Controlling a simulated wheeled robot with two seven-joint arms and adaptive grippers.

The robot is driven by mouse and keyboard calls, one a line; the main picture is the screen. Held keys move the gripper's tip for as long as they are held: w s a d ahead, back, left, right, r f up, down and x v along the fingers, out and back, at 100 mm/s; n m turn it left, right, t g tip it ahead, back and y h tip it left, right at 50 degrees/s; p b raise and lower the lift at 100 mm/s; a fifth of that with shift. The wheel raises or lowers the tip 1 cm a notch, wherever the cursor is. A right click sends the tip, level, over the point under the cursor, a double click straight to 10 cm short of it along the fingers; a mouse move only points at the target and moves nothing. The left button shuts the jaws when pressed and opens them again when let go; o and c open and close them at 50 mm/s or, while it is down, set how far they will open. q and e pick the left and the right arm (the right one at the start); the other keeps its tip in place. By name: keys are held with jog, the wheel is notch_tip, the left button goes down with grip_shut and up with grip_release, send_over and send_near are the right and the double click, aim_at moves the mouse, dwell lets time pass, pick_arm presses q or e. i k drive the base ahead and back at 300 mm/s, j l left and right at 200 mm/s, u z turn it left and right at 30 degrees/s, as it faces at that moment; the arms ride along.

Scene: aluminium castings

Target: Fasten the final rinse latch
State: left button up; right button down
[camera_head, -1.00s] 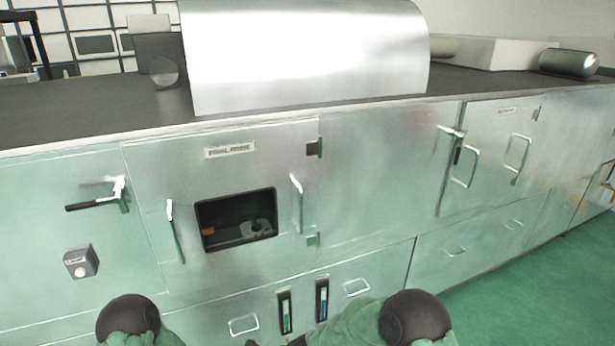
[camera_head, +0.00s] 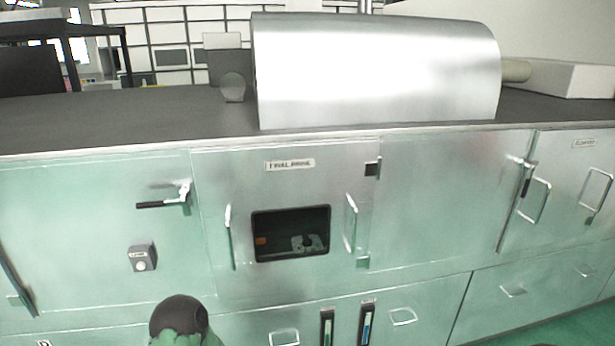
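The final rinse door (camera_head: 290,190) is a metal panel with a "FINAL RINSE" label (camera_head: 290,165), a dark window (camera_head: 291,233) and a bar handle on each side of the window. The door looks flush with the cabinet front. The latch (camera_head: 166,201) is on the panel to the left of the door. Its black-gripped lever lies roughly level and points left, away from the door. Part of one of my arms (camera_head: 180,318) shows at the bottom, below the latch. Neither gripper is in view.
A small box with a round button (camera_head: 142,258) sits below the latch. Another latch (camera_head: 525,178) stands upright by a door at the right. Two narrow gauges (camera_head: 367,322) and drawer handles are low down. A curved metal hood (camera_head: 375,70) rests on the dark countertop (camera_head: 130,118).

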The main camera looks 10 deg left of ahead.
aim_at(184, 192)
jog(key=j+u, duration=0.1)
jog(key=u, duration=1.15)
